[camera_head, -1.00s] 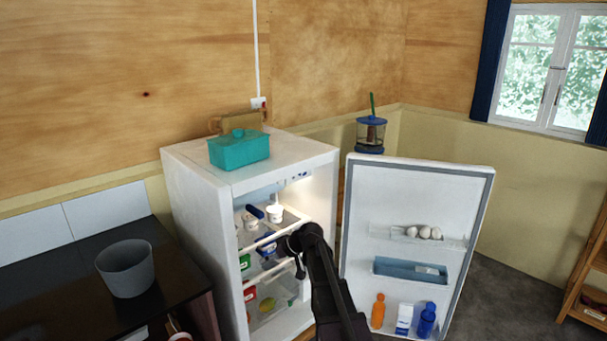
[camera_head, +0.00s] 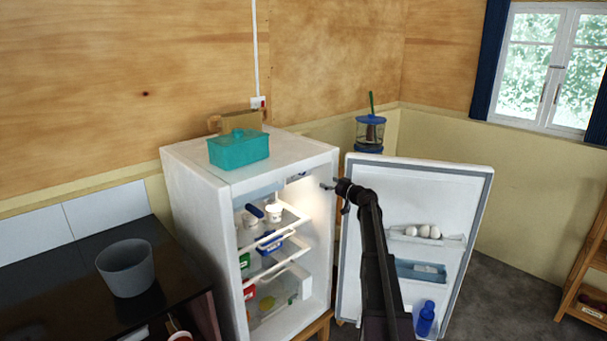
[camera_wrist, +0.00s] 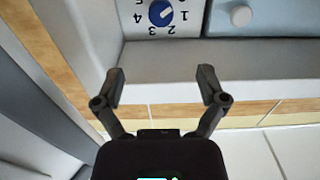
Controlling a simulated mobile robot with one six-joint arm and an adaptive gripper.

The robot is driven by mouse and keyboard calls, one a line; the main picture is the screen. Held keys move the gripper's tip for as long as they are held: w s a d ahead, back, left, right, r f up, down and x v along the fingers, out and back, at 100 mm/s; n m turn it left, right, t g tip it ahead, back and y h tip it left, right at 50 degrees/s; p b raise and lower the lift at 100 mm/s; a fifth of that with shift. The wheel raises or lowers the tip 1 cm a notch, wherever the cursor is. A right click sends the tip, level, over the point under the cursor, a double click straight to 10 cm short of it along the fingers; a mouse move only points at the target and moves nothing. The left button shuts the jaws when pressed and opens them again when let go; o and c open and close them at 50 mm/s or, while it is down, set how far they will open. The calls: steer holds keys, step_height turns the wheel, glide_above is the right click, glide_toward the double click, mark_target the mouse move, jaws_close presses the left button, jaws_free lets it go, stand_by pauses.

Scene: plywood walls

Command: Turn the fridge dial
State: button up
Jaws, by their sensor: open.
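The fridge dial (camera_wrist: 161,13) is a round blue knob with a light pointer mark, on a white panel ringed by black numbers. It sits at the top of the wrist view, beyond and between my fingertips, with a gap to them. In the head view the panel area (camera_head: 297,177) shows small inside the top of the open fridge (camera_head: 200,205). My gripper (camera_wrist: 160,75) is open and empty, its two dark fingers apart. In the head view my gripper (camera_head: 328,186) is at the fridge opening, right of the panel.
The open fridge door (camera_head: 420,205) stands to the right, close to my arm. Shelves (camera_head: 280,235) hold several items below the panel. A teal box (camera_head: 238,150) stands on top. A grey bucket (camera_head: 126,268) is on the dark counter at left.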

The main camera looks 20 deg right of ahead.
steer(key=shift+w+a, duration=0.1)
steer(key=x, duration=1.3)
steer(key=shift+w, duration=0.3)
steer(key=shift+a, duration=0.1)
steer(key=c, duration=1.2)
